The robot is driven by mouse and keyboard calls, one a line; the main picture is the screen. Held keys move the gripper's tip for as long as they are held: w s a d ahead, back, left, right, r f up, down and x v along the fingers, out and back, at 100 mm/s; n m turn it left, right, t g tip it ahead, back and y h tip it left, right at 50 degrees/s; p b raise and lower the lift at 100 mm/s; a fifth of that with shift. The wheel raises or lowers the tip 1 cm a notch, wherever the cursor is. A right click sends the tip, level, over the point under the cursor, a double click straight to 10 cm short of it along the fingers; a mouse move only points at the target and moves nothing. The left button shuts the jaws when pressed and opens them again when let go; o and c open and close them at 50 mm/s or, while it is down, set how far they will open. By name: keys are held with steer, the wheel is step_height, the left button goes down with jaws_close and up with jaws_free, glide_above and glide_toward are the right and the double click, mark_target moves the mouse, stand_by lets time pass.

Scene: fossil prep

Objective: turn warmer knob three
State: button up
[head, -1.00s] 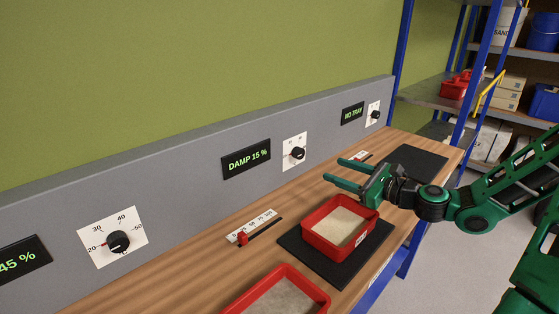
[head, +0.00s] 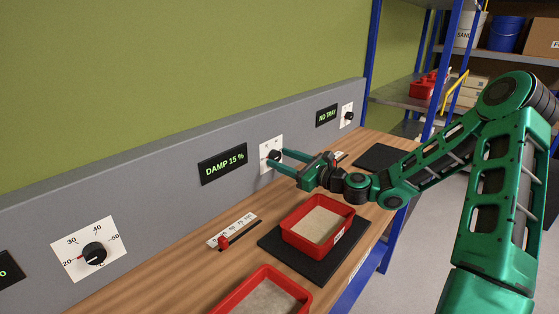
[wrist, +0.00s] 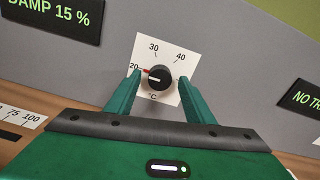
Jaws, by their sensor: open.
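A black warmer knob on a white dial plate (wrist: 168,63) is straight ahead in the wrist view. The knob (wrist: 159,78) has a red pointer at about 20 on a scale marked 20, 30, 40 and °C. My gripper (wrist: 158,90) is open, with one green finger on each side of the knob; I cannot tell whether they touch it. In the head view my gripper (head: 274,160) reaches this dial plate (head: 270,143), right of the DAMP 15 % display (head: 223,164), and partly hides the knob.
Another dial (head: 94,254) is at lower left, and a further one (head: 347,117) stands beside the NO TRAY display (head: 327,116). A red tray of sand (head: 291,237) sits on a black mat (head: 269,248) below my arm. A red slider (head: 223,241) is on the bench.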

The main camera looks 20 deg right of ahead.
steer(key=shift+w+a, duration=0.35)
steer(key=shift+w, duration=0.25)
steer(key=c, duration=1)
steer(key=shift+d+n, duration=0.1)
steer(key=shift+n, duration=1.8)
steer(key=shift+c, duration=0.2)
steer(key=o, duration=1)
steer(key=shift+o, duration=0.2)
steer(key=shift+s, duration=0.1)
